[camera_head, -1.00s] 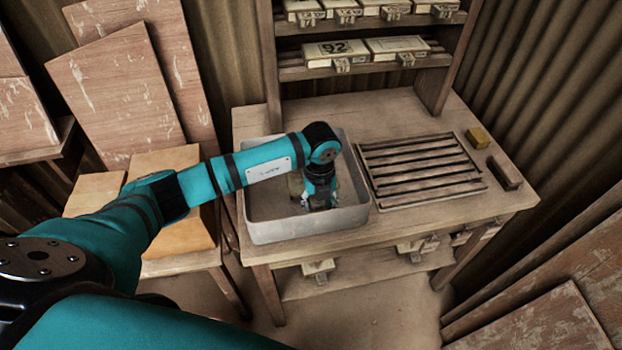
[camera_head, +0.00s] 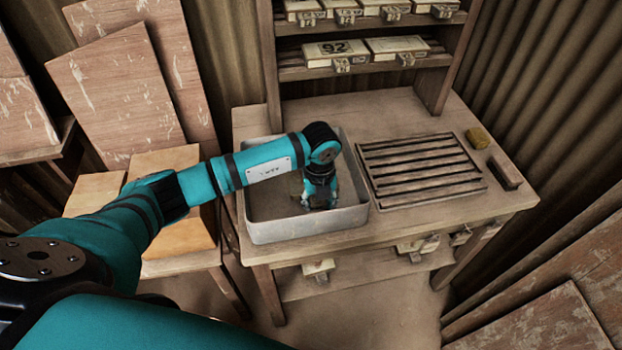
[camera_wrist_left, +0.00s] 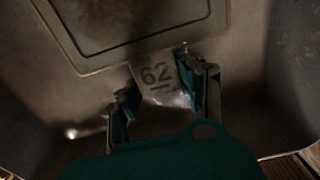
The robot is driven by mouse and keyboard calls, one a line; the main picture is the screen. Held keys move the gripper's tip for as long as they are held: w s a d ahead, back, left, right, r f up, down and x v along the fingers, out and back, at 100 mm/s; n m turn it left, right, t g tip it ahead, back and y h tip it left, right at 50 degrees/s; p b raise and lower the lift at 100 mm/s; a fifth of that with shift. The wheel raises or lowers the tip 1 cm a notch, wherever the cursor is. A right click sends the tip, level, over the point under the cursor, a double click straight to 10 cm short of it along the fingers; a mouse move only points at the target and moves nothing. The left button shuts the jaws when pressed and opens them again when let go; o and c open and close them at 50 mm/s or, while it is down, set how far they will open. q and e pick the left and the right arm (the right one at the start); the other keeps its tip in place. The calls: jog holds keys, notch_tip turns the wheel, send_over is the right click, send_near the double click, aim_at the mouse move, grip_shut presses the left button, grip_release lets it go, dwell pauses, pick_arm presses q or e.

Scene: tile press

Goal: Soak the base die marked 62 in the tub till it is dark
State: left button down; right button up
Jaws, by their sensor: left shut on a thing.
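The base die (camera_wrist_left: 135,22) shows in the left wrist view as a broad brown plate with a rectangular outline. Its tab marked 62 points towards my left gripper (camera_wrist_left: 158,92), whose fingers are shut on the tab. The die looks dark in this shaded view; I cannot tell how much of that is wetness. In the head view my left gripper (camera_head: 320,200) reaches down inside the grey metal tub (camera_head: 308,226), right of its middle. My arm hides part of the tub's inside, and the die is not clearly made out there. My right gripper is out of view.
A slatted rack (camera_head: 425,172) lies right of the tub on the wooden bench (camera_head: 375,118). A yellow block (camera_head: 478,138) and a dark brush-like block (camera_head: 505,174) lie farther right. The shelf above holds several dies, one marked 92 (camera_head: 334,48).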

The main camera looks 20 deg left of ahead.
pick_arm(q)
jog(key=shift+r, duration=0.1)
dwell(0.3)
jog(key=shift+r+p, duration=2.3)
jog(key=shift+r, duration=0.55)
notch_tip(320, 180, up, 7)
jog(key=p, duration=0.4)
jog(key=shift+p, duration=0.35)
jog(key=shift+w, duration=0.1)
notch_tip(320, 180, up, 4)
jog(key=p, duration=0.2)
jog(key=shift+p, duration=0.35)
dwell(0.5)
